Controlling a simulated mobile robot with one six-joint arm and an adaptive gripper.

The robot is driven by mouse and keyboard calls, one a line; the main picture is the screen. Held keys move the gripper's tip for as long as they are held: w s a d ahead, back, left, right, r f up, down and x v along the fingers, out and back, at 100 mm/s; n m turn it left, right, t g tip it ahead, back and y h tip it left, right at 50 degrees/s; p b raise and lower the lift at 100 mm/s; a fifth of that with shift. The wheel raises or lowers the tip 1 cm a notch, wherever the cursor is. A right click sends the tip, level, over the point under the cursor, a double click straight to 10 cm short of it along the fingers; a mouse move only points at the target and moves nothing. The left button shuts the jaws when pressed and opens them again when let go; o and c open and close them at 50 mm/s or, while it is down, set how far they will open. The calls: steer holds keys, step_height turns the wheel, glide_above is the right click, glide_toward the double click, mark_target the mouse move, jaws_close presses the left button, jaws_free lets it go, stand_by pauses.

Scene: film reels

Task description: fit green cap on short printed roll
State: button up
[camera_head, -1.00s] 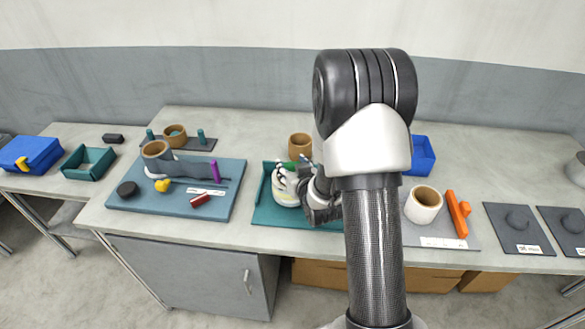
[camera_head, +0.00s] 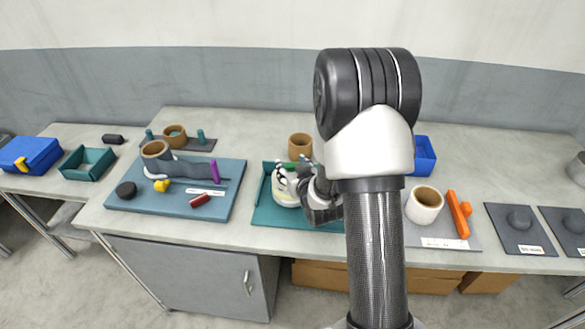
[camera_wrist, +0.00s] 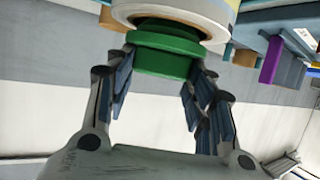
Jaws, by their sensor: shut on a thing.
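The short printed roll (camera_head: 285,188), pale with coloured print, stands on the teal tray (camera_head: 262,215) in the head view. My gripper (camera_head: 312,190) is beside its upper right side, partly hidden by my wrist and arm. In the wrist view my gripper (camera_wrist: 158,82) is shut on the green cap (camera_wrist: 166,60), a finger on each side. The cap is in line with the end of the roll (camera_wrist: 205,10) and overlaps its brown core ring. I cannot tell how deep it sits.
A brown ring (camera_head: 300,146) stands behind the roll. A blue mat (camera_head: 130,206) with several small parts lies left. A blue bin (camera_head: 424,155) is behind.

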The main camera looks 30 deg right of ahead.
steer(key=shift+f+b, duration=0.6)
steer(key=shift+b, duration=0.05)
steer(key=o, duration=0.8)
